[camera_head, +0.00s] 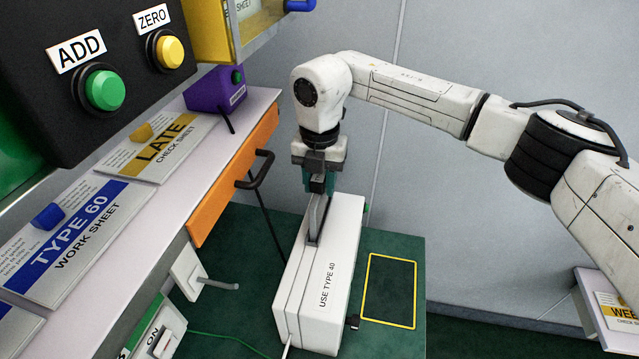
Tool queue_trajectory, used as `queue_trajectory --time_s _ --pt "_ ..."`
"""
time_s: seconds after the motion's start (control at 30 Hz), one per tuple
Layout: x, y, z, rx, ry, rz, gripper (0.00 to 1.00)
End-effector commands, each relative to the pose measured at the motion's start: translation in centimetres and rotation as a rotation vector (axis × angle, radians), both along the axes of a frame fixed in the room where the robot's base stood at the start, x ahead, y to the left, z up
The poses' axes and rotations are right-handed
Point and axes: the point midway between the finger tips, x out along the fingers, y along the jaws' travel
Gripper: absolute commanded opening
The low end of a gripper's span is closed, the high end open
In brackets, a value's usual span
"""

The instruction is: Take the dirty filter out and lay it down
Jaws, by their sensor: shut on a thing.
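A white box (325,268) marked "USE TYPE 40" stands on a green surface, with a slot in its top. A thin grey filter (314,219) stands upright at this slot; its lower part is hidden in the box. My gripper (319,187) points down above the box and is shut on the filter's top edge. I cannot tell how dirty the filter is, nor how deep it sits. A yellow outlined rectangle (413,290) on the green surface, right of the box, is empty.
A shelf with an orange drawer (232,180) and its black handle (262,168) is left of the box. A purple box (217,90) and work sheets lie on the shelf. A green cable (225,338) runs in front.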

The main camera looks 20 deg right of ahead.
Motion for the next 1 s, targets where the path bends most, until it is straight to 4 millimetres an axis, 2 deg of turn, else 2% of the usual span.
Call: queue_trajectory --time_s 0.03,0.57,0.87,1.0 --pt "0.0 0.0 0.9 -0.001 -0.001 0.0 0.0" --pt "0.0 0.0 5.5 -0.001 0.0 -0.001 0.0" --pt "0.0 0.0 5.6 0.0 0.0 0.0 0.0" --pt "0.0 0.0 4.9 0.0 0.0 0.0 0.0"
